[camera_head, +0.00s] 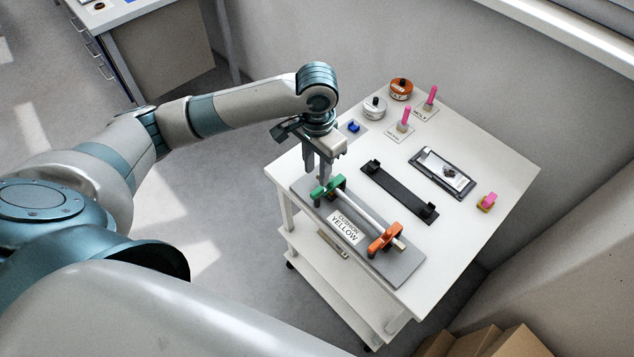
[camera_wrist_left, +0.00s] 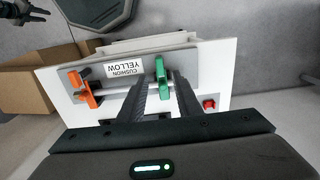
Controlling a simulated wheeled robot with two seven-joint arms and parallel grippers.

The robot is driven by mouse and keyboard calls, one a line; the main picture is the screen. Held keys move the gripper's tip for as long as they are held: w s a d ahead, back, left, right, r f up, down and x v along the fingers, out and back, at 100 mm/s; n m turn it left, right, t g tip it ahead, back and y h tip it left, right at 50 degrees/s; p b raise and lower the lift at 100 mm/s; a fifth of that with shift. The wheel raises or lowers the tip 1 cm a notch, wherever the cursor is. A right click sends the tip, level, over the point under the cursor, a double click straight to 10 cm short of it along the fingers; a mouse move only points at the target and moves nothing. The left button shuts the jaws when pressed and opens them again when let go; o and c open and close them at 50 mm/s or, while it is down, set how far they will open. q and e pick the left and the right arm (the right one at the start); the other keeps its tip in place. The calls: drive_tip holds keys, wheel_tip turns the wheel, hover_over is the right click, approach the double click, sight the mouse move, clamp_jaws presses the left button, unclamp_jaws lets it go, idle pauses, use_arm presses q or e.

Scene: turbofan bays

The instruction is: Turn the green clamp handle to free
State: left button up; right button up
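The green clamp handle (camera_head: 328,187) is at the far left end of a grey fixture plate (camera_head: 403,268) on the white cart. An orange clamp handle (camera_head: 384,237) is at the other end, and a pale rod (camera_head: 360,208) runs between them. A label reading "CUSHION YELLOW" (camera_head: 345,227) lies beside the rod. My left gripper (camera_head: 319,178) points down right at the green handle. In the left wrist view its fingers stand apart, with the green handle (camera_wrist_left: 162,78) between their tips; I cannot tell whether they touch it.
A black bracket (camera_head: 398,191) and a dark framed panel (camera_head: 442,172) lie to the right of the plate. Pink-topped pegs (camera_head: 405,121), round knobs (camera_head: 375,107) and a small blue part (camera_head: 353,127) stand at the back. Cardboard boxes (camera_head: 497,343) are on the floor.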

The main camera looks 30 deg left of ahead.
sight(317, 190)
use_arm(q)
wheel_tip(317, 190, down, 8)
drive_tip(key=shift+r+p, duration=0.25)
drive_tip(key=shift+p, duration=0.65)
drive_tip(key=shift+c, duration=0.7)
clamp_jaws()
